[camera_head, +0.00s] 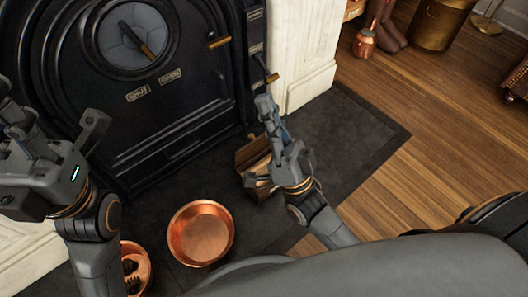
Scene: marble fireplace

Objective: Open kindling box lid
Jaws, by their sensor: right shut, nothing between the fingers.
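A small brown box with brassy edges (249,154), which looks like the kindling box, stands on the dark hearth slab beside the stove. My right gripper (266,108) is in front of it and hides much of its right side. The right gripper is shut and empty, its fingers pointing up and away past the box. I cannot tell whether it touches the box or how the lid stands. My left gripper (55,122) is at the left edge, in front of the stove, with its fingers spread apart and nothing seen between them.
The black stove (190,90) with a round window and brass handles fills the upper left. A copper bowl (200,233) and a copper pan with dark pieces (143,262) sit on the hearth slab (345,135). A white marble pillar (305,50) rises behind.

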